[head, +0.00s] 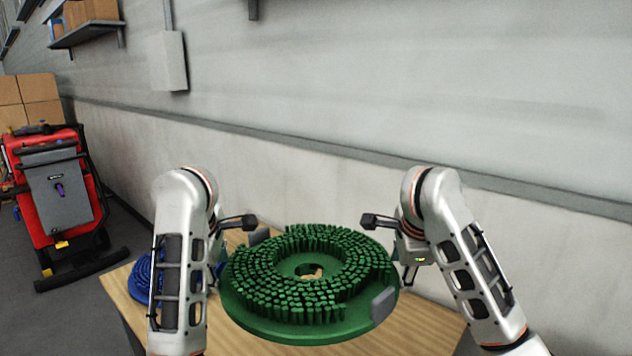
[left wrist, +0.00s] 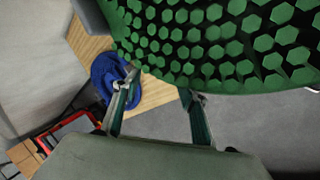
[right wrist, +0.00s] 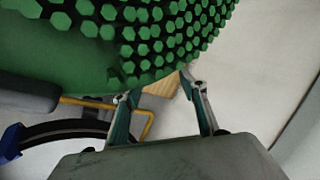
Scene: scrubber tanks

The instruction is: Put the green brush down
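The green brush (head: 240,299) is a large round disc with green bristles facing up and a hole in its middle. In the head view it is between my two grippers, apparently raised above the wooden table (head: 421,324). My left gripper (head: 220,255) is at its left rim; my right gripper (head: 403,270) is at its right rim. In both wrist views the brush (left wrist: 220,45) (right wrist: 60,60) fills the top and the fingers meet its rim, set apart by its thickness. The rim hides part of the finger contact.
A blue brush (head: 143,281) lies on the table's left side, partly behind my left arm. A red machine (head: 62,190) stands on the floor at the left, near stacked boxes (head: 38,98). A pale wall (head: 330,170) runs behind the table.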

